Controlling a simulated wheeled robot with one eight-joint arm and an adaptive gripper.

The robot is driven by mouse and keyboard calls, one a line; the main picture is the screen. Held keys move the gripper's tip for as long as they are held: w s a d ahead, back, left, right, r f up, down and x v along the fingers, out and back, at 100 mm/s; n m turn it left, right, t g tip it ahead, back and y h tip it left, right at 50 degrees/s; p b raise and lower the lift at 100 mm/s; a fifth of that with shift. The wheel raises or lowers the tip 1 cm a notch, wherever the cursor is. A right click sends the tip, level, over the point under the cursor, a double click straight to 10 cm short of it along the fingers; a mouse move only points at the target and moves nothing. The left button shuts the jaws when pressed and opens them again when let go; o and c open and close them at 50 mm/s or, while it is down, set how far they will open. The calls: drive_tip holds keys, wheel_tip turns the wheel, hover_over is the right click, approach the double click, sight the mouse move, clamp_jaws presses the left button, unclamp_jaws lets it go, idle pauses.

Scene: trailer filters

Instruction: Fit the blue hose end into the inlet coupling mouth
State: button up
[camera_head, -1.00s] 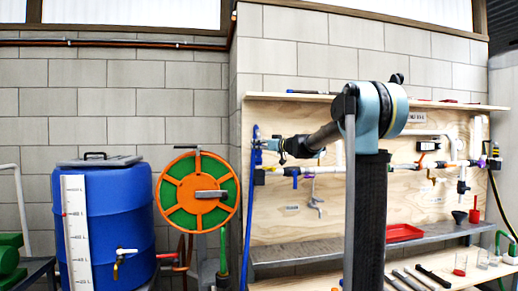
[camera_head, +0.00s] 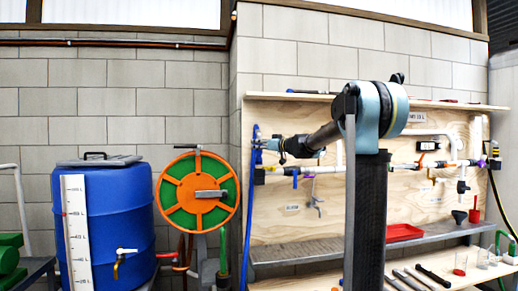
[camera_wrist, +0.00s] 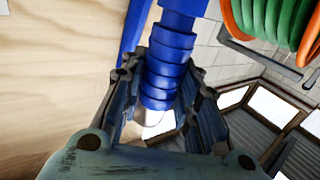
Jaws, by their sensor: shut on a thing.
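The blue hose (camera_head: 250,205) hangs down at the left edge of the plywood board in the head view. In the wrist view its ribbed blue end (camera_wrist: 166,72) runs between my gripper's fingers. My gripper (camera_head: 258,144) is shut on the hose near its upper end, and it also shows in the wrist view (camera_wrist: 160,95). A dark coupling (camera_head: 259,176) at the left end of the board's pipe sits just below my gripper. I cannot tell whether this is the inlet coupling, and its mouth is not clearly visible. The hose tip's contact with anything cannot be made out.
The orange and green reel (camera_head: 198,193) stands left of the hose, with a blue barrel (camera_head: 104,222) further left. The pipe (camera_head: 340,169) with valves crosses the board. A red tray (camera_head: 404,232) lies on the grey shelf (camera_head: 290,249). A wooden ledge (camera_head: 290,96) runs above.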

sight(259, 156)
drive_tip(key=shift+f, duration=2.9)
drive_tip(key=o, duration=1.2)
drive_tip(key=shift+o, duration=0.2)
drive_tip(key=shift+d, duration=0.1)
drive_tip(key=v, duration=1.1)
drive_tip(key=shift+s+d, duration=0.25)
drive_tip(key=shift+d, duration=0.1)
